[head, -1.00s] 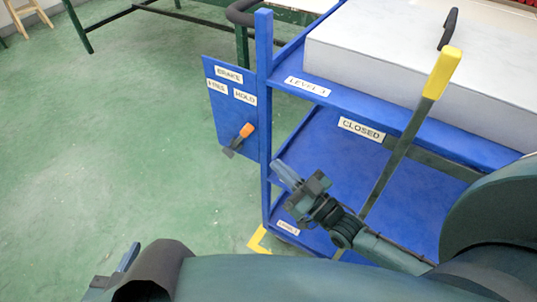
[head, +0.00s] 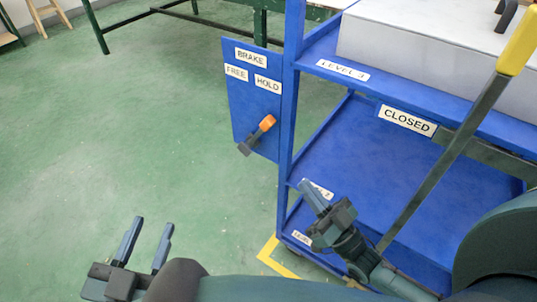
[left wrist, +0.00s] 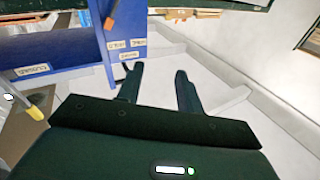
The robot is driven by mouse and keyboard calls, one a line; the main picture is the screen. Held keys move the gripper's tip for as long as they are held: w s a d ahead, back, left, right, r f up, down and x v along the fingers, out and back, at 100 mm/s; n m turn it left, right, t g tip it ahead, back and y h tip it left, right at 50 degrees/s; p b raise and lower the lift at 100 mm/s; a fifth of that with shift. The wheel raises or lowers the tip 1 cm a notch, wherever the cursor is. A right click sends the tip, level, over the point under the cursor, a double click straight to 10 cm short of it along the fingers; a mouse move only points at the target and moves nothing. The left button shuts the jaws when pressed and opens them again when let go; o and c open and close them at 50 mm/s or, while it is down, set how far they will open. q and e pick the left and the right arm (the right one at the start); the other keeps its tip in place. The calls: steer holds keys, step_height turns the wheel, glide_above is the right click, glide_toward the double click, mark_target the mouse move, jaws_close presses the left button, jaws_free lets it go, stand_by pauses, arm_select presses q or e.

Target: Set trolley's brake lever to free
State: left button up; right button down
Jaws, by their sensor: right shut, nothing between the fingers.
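The brake lever (head: 258,134) is a short dark bar with an orange tip, on a blue panel (head: 240,105) at the trolley's left side. It tilts up to the right from its pivot, its tip below the HOLD label (head: 268,84); the FREE label (head: 236,72) is further left. The lever's orange tip (left wrist: 109,24) also shows in the left wrist view, where the panel appears upside down. My left gripper (head: 148,238) is open and empty, low and left of the lever; its fingers show in the left wrist view (left wrist: 158,80). My right gripper (head: 308,190) is shut and empty, before the lower shelves.
The blue trolley (head: 287,110) carries a large pale block (head: 420,60) on its top shelf. A long yellow-tipped lever (head: 518,42) rises at the right, near the CLOSED label (head: 407,120). Yellow floor tape (head: 270,256) marks a corner. Green floor at the left is clear.

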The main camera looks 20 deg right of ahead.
mark_target(260, 133)
arm_select(q)
steer(key=shift+w+d+m+h, duration=0.15)
steer(key=shift+m+h, duration=0.15)
steer(key=shift+h, duration=0.1)
arm_select(e)
steer(key=shift+s+f, duration=0.15)
steer(key=shift+f, duration=0.35)
steer(key=shift+t, duration=0.3)
steer(key=b+x, duration=0.2)
steer(key=x, duration=1.1)
steer(key=shift+b, duration=0.3)
steer(key=shift+w+a+r, duration=0.25)
steer(key=shift+w, duration=0.15)
arm_select(q)
steer(key=shift+w+d+r+t+h, duration=0.1)
steer(key=shift+d+r+t+h, duration=0.1)
steer(key=shift+r+t+h, duration=0.15)
steer(key=shift+f, duration=0.1)
